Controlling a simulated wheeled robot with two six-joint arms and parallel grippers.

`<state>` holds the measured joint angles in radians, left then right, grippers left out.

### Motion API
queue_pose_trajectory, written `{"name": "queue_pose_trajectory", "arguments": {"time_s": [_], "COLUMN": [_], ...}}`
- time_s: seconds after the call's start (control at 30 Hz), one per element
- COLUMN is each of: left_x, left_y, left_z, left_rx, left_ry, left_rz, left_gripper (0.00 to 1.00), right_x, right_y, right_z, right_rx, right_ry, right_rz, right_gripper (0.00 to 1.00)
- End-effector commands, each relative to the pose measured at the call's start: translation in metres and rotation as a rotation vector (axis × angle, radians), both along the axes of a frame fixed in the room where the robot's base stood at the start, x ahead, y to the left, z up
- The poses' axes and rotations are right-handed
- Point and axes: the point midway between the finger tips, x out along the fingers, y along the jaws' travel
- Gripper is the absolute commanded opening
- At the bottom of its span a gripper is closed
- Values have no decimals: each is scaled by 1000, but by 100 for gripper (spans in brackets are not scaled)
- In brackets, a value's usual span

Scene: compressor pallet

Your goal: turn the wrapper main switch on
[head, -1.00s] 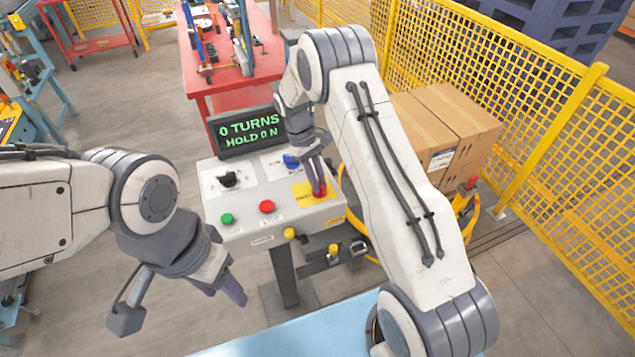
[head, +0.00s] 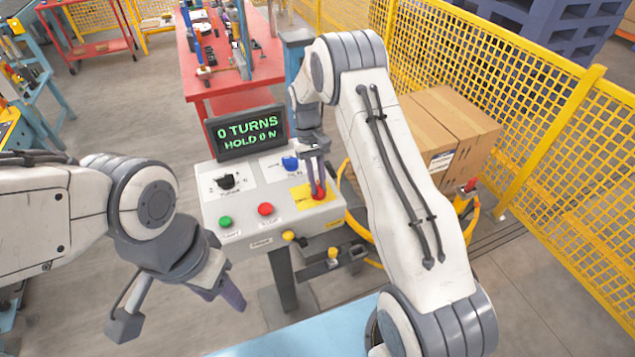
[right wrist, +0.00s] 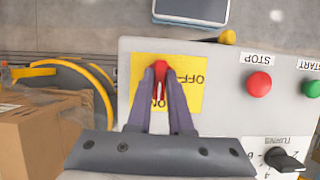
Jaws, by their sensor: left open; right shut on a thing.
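The wrapper main switch is a red handle (head: 318,190) on a yellow plate (head: 302,196) at the right of the grey control panel. My right gripper (head: 316,185) reaches down onto it. In the right wrist view the fingers (right wrist: 160,88) are shut on the red handle (right wrist: 161,72), which lies lengthwise between them. The plate (right wrist: 190,100) shows OFF at its right and ON at the near side, partly hidden by the fingers. The handle lies in line with the ON side. My left gripper (head: 222,294) is open and empty, left of the panel's front.
The panel (head: 245,232) also has a green START button (head: 225,222), a red STOP button (head: 265,209), and black (head: 227,182) and blue (head: 290,163) knobs. Its display (head: 246,132) reads 0 TURNS, HOLD 0 N. Cartons (head: 440,135) and yellow fencing (head: 530,140) stand at right.

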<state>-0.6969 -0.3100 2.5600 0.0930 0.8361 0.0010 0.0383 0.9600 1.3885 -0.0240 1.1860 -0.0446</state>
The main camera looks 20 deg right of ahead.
Motion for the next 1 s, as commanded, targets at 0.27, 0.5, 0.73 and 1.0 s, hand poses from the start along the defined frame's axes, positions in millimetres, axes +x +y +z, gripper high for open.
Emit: {"name": "queue_pose_trajectory", "arguments": {"time_s": [0.27, 0.5, 0.73, 1.0], "left_x": [0, 0, 0, 0], "left_y": [0, 0, 0, 0], "left_z": [0, 0, -4, -22], "left_rx": [0, 0, 0, 0], "left_ry": [0, 0, 0, 0], "left_rz": [0, 0, 0, 2], "left_gripper": [50, 50, 50, 50], "right_x": [1, 1, 4, 24], "right_y": [0, 0, 0, 0], "right_z": [2, 1, 6, 50], "right_rx": [0, 0, 0, 0], "right_ry": [-5, -3, -3, -10], "right_rz": [-3, -2, -1, -1], "right_gripper": [30, 49, 49, 49]}}
